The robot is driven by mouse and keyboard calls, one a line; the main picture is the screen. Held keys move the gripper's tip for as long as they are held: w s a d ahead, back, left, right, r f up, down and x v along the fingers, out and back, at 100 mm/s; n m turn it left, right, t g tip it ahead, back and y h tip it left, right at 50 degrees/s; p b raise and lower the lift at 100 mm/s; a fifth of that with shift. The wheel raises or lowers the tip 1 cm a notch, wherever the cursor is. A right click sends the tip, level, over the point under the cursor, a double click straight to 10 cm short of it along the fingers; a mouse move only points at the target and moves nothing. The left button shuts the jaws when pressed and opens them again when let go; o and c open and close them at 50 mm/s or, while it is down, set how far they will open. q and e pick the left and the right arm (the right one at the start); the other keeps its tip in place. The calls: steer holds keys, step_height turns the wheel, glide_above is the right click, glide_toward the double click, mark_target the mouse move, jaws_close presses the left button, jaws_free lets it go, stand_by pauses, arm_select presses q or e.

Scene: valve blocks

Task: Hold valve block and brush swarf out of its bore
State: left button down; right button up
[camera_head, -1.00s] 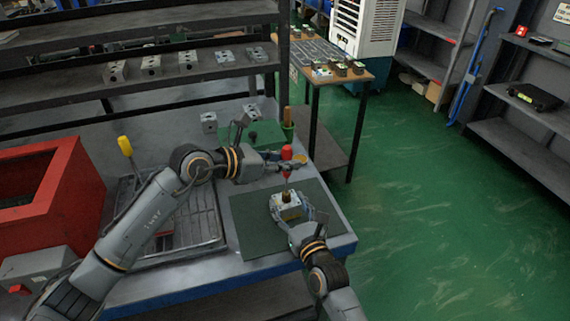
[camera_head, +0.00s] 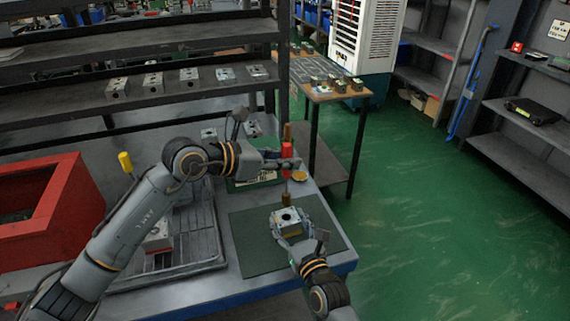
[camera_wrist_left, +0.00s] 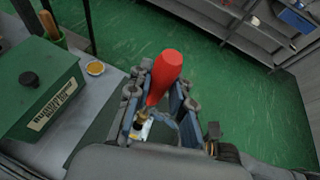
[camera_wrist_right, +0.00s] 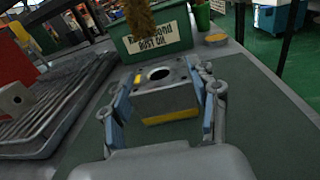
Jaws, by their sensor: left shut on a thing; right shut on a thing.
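My left gripper (camera_head: 284,164) is shut on the red handle (camera_head: 287,150) of a brush, which hangs roughly upright. The handle also shows in the left wrist view (camera_wrist_left: 165,74). Its brown bristles (camera_head: 286,200) are just above the valve block, out of the bore; they show at the top of the right wrist view (camera_wrist_right: 141,18). The grey valve block (camera_head: 289,215) is low over or on the dark green mat (camera_head: 252,245); I cannot tell which. My right gripper (camera_wrist_right: 164,98) is shut on its sides. Its round bore (camera_wrist_right: 158,74) faces up, dark inside.
A green rust oil box (camera_wrist_right: 155,36) and a small yellow dish (camera_head: 299,177) stand behind the mat. A wire-like tray (camera_head: 200,240) holding a block and a red bin (camera_head: 75,205) are to the left. More blocks line the shelf (camera_head: 210,92).

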arm_select(q)
steer(key=shift+r, duration=1.1)
arm_select(e)
steer(key=shift+f, duration=0.1)
steer(key=o, duration=1.6)
steer(key=v, duration=1.2)
arm_select(q)
steer(key=shift+s, duration=0.1)
arm_select(e)
steer(key=shift+s+d, duration=0.1)
